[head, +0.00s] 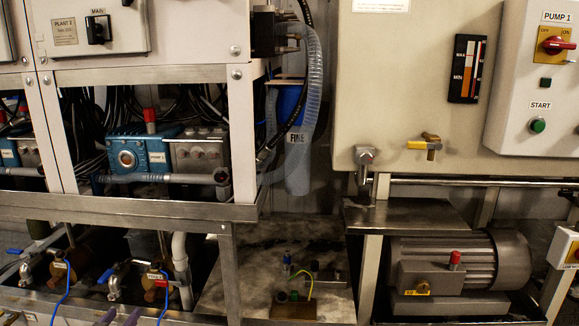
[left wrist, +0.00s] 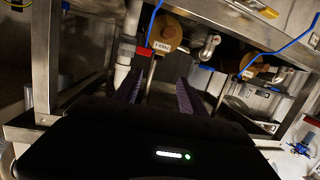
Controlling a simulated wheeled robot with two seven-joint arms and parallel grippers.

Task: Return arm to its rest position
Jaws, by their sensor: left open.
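My left gripper (head: 119,317) shows only by its two purple finger ends at the bottom edge of the head view, low in front of the valves under the left frame. In the left wrist view my left gripper (left wrist: 160,88) has its two dark purple fingers apart, with nothing held between them. Past the fingertips are a brass-coloured valve body (left wrist: 165,34) with a white label and a blue cable (left wrist: 153,20). The rest of my left arm is hidden below the head view. My right gripper is not in view.
A steel frame ledge (head: 120,208) runs above the valves, with a blue pump (head: 140,155) behind it. A white pipe (head: 181,260) and a frame post (head: 229,270) stand to the right of the fingers. A motor (head: 460,262) sits at lower right.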

